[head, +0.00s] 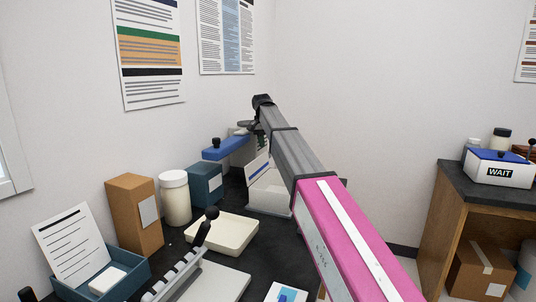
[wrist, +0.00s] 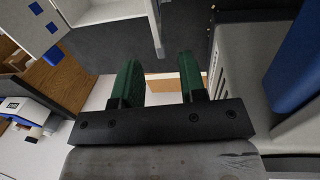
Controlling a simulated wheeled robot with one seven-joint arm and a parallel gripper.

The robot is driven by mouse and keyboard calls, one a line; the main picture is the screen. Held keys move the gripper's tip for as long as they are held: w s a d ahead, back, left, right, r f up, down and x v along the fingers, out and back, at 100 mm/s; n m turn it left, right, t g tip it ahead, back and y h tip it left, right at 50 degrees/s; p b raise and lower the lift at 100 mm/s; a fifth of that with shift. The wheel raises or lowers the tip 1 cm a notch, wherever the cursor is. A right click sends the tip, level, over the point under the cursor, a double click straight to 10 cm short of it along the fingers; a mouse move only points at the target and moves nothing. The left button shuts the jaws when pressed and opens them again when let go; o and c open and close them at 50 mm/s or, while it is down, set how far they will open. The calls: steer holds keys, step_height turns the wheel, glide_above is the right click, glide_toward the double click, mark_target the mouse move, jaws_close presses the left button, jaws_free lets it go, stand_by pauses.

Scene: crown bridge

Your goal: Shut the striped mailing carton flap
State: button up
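A white carton (head: 268,198) stands on the dark worktop behind my arm in the head view, which partly hides it. A raised white panel with a blue band (head: 257,168) shows at its back left; it may be the flap. In the wrist view a white carton panel with blue squares (wrist: 36,36) fills the upper left, apart from my fingers. I cannot tell for certain how far the flap stands open. My gripper (wrist: 160,82) is open, its two green fingers apart and nothing between them. In the head view the fingers are not clear.
A blue-grey box (head: 205,186), a white jar (head: 174,198), a brown box (head: 134,216) and a cream tray (head: 222,233) crowd the worktop left of the carton. A blue body (wrist: 298,62) is close on the right in the wrist view. A wooden cabinet (head: 437,222) stands at right.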

mark_target(268, 152)
steer(key=shift+s+d+f, duration=0.1)
steer(key=shift+d+f, duration=0.1)
steer(key=shift+f, duration=1.05)
steer(key=shift+d+f, duration=0.15)
steer(key=shift+f, duration=1.1)
jaws_close()
